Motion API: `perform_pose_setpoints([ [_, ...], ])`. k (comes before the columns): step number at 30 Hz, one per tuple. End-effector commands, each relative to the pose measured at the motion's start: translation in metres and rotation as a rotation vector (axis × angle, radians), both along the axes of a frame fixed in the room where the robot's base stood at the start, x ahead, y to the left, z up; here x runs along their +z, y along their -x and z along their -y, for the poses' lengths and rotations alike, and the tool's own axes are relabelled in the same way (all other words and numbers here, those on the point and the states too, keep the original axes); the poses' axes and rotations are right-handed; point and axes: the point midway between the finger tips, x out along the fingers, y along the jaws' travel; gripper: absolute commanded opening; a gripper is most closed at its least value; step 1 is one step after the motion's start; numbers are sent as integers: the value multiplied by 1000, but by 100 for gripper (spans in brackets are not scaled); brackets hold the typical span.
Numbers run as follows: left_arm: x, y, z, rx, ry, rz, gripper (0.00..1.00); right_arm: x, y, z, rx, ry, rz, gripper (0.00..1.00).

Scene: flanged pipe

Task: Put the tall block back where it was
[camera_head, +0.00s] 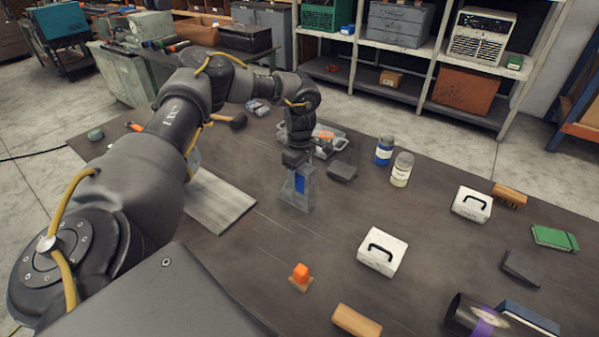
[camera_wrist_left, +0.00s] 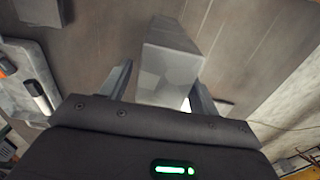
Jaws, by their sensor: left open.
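The tall block (camera_head: 298,200) is grey and stands upright on the dark table, with a blue patch showing on its side. My left gripper (camera_head: 299,172) reaches down over its top from above. In the left wrist view, the block (camera_wrist_left: 172,60) lies between the two spread fingers of my left gripper (camera_wrist_left: 163,88). The fingers are open on either side of it; whether either one touches it I cannot tell. My right gripper is not in view.
A grey tray (camera_head: 334,137) and a dark block (camera_head: 342,171) lie close behind the tall block. Blue (camera_head: 384,150) and cream (camera_head: 401,170) jars stand to the right. A flat board (camera_head: 218,205) lies left. A white case (camera_head: 381,252) and orange piece (camera_head: 300,273) are nearer.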

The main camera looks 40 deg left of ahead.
Motion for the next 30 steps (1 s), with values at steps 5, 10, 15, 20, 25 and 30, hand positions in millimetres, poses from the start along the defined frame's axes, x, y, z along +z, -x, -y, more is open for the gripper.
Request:
perform_pose_setpoints([
  [5,4,0,0,0,0,1,62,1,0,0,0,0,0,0],
  [10,26,-2,0,0,1,7,62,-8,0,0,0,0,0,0],
  [15,63,-1,0,0,0,6,62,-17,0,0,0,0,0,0],
  [20,94,-1,0,0,0,5,62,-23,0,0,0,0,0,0],
  [25,116,-1,0,0,-1,3,62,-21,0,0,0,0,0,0],
  [30,123,0,0,0,1,1,62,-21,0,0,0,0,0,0],
])
